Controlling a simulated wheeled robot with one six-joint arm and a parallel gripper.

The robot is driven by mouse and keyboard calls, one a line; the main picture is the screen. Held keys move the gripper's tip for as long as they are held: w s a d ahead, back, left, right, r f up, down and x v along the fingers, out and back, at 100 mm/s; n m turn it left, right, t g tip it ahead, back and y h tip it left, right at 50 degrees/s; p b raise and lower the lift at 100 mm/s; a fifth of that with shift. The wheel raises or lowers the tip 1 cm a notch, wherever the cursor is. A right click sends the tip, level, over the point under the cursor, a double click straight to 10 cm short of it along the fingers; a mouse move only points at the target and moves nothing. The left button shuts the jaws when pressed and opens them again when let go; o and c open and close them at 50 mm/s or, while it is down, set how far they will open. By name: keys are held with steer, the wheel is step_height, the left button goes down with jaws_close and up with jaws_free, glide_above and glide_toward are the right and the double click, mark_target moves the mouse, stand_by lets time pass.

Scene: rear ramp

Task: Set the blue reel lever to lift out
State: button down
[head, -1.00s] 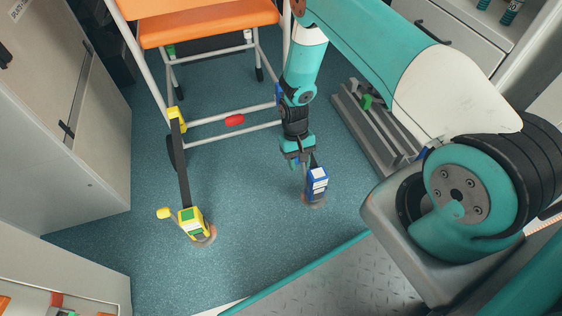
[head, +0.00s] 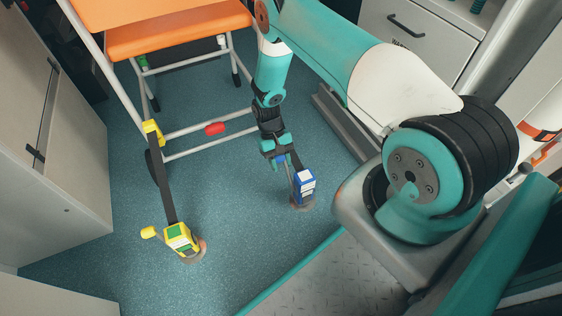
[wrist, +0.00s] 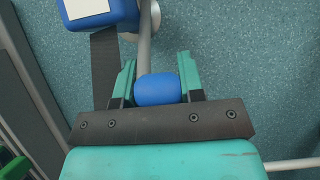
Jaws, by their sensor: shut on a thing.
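The blue reel (head: 305,184) with white labels stands on the floor at the centre right. It also shows at the top left of the wrist view (wrist: 72,22), with a dark strap running from it. Its lever is a grey rod (wrist: 146,45) ending in a rounded blue knob (wrist: 158,89). My gripper (wrist: 157,76) is shut on this knob, with one teal finger on each side. In the head view my gripper (head: 281,163) is just left of and above the reel, and the knob is hard to make out there. The lever's position marking is not readable.
A yellow reel (head: 180,238) with a yellow-knobbed lever stands to the left, its dark strap (head: 163,185) running up to the chair. The orange-seated chair (head: 190,29) with a metal frame stands behind. Grey rails (head: 345,125) lie to the right. Blue floor is open between the reels.

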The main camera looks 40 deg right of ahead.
steer(key=shift+d, duration=0.1)
steer(key=c, duration=0.8)
jaws_free()
steer(key=shift+o, duration=0.2)
steer(key=shift+r, duration=0.1)
steer(key=p+v, duration=0.6)
steer(key=v, duration=1.1)
steer(key=shift+d, duration=0.1)
